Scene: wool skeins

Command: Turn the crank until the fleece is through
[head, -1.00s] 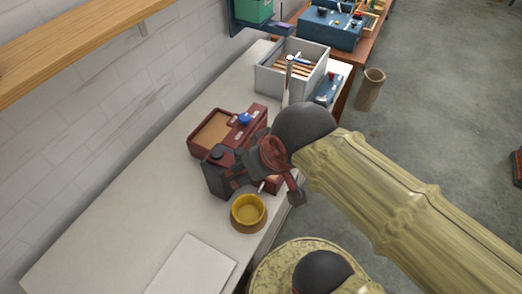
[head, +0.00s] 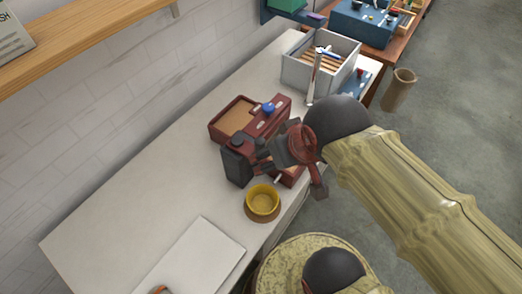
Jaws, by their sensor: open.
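A dark red machine (head: 279,106) stands on the pale counter, with a tan panel (head: 237,117) on top, a blue knob (head: 268,107) and a dark grey block (head: 237,166) at its near left. My gripper (head: 262,157) is open over the machine's near side, its fingers pointing left towards the grey block. I cannot tell whether they touch it. A short pale rod (head: 278,180) shows below my gripper; I cannot tell whether it belongs to the crank. The crank and the fleece cannot be made out; my gripper and wrist hide part of the machine.
A yellow bowl (head: 262,200) sits in front of the machine. A white board (head: 199,262) lies on the near counter. A grey crate (head: 299,75) stands behind, with a blue device (head: 355,85) beside it. A wooden shelf (head: 90,42) runs along the wall. The counter's left is clear.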

